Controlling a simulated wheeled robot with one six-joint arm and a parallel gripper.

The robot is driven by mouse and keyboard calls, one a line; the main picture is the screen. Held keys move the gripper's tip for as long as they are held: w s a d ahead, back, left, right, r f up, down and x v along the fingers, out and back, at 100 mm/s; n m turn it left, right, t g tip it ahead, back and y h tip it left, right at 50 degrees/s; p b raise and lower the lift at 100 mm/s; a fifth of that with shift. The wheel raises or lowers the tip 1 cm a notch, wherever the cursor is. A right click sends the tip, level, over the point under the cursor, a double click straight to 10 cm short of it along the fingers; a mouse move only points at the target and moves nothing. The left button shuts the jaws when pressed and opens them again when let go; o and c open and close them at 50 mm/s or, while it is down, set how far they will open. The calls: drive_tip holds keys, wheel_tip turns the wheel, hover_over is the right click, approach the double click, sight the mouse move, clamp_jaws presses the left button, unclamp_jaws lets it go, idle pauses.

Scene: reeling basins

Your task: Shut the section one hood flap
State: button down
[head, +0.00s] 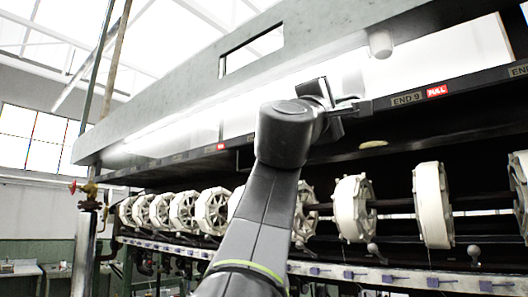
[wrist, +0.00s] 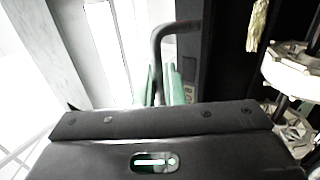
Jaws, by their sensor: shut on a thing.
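My gripper (head: 338,103) is at the long dark rail along the lower edge of the hood, in the middle of the head view. In the wrist view my gripper (wrist: 159,88) has its pale green fingers shut on a dark bent handle (wrist: 172,28). The handle stands beside a dark rail (wrist: 190,60) with a partly hidden label. A pale flap panel (head: 440,52) shows above the rail, right of my gripper. My arm and gripper hide part of the flap, and how far open it is cannot be told.
The grey hood (head: 165,100) with a rectangular opening runs above. The rail carries an END 9 label (head: 406,99) and a red PULL label (head: 437,91). Several pale reels (head: 433,205) stand in a row below, close to my arm. A pipe with a valve (head: 90,188) stands at left.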

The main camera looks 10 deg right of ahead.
drive_tip(key=shift+f, duration=0.1)
drive_tip(key=shift+w+d+f+b, duration=0.1)
drive_tip(key=shift+f+b, duration=1.4)
drive_tip(key=shift+b, duration=0.05)
drive_tip(key=shift+w+d+f+b, duration=0.1)
drive_tip(key=shift+f+b, duration=1.35)
drive_tip(key=shift+b, duration=0.05)
drive_tip(key=shift+w+d+f+b, duration=0.55)
drive_tip(key=shift+d+f+b, duration=0.15)
drive_tip(key=shift+f, duration=0.1)
drive_tip(key=shift+w+d+f+b, duration=0.55)
drive_tip(key=shift+d+f+b, duration=0.05)
drive_tip(key=shift+f+b, duration=0.15)
drive_tip(key=c, duration=1.6)
unclamp_jaws()
drive_tip(key=shift+c, duration=0.2)
